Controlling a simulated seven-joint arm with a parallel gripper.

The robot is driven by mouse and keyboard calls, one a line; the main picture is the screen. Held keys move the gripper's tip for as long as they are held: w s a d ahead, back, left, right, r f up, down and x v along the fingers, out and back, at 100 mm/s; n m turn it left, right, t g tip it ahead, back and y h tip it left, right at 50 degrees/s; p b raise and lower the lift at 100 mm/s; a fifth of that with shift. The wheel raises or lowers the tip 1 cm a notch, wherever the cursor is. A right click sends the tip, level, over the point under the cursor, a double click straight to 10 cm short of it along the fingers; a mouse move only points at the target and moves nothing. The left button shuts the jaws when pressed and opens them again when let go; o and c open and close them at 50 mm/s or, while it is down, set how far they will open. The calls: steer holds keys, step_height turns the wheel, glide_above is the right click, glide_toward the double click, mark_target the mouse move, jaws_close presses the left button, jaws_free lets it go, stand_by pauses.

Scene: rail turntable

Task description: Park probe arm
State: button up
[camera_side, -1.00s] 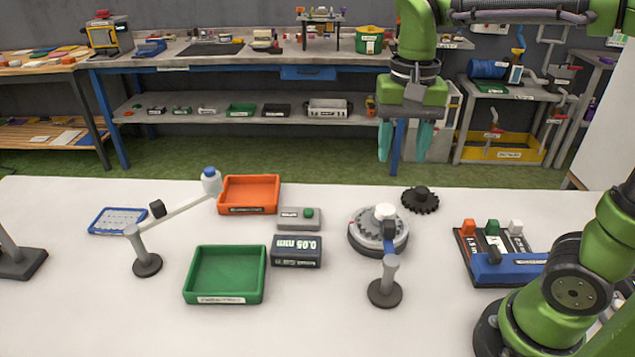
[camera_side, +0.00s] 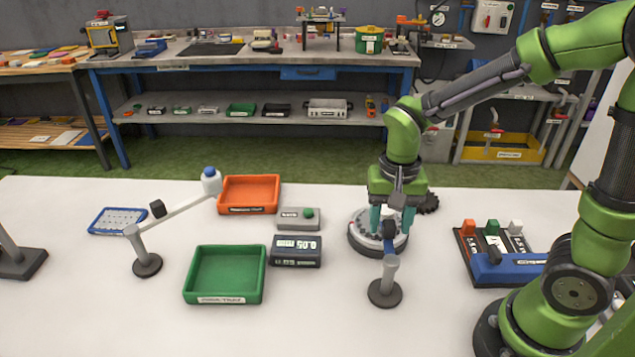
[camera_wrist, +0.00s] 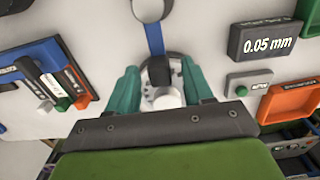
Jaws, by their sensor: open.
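The probe arm is a short blue bar (camera_side: 390,245) on a grey post (camera_side: 389,278) with a black block (camera_side: 390,229) at its far end. The block is over the round grey turntable (camera_side: 362,243). My gripper (camera_side: 391,218) is lowered over the turntable, its teal fingers open. In the wrist view my gripper (camera_wrist: 160,82) has one finger on each side of the black block (camera_wrist: 159,72), with the blue bar (camera_wrist: 154,38) running away from it. I cannot tell whether the fingers touch anything. The turntable's white centre is mostly hidden by my gripper in the side view.
A display reading 0.05 mm (camera_side: 296,251), a grey button box (camera_side: 298,219), a green tray (camera_side: 225,275) and an orange tray (camera_side: 249,195) stand left. A blue-edged fixture (camera_side: 510,272) stands right.

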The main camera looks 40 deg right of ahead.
jaws_close()
stand_by(0.3)
stand_by(0.3)
steer(key=a+n, duration=0.9)
steer(key=n, duration=0.9)
stand_by(0.7)
jaws_free()
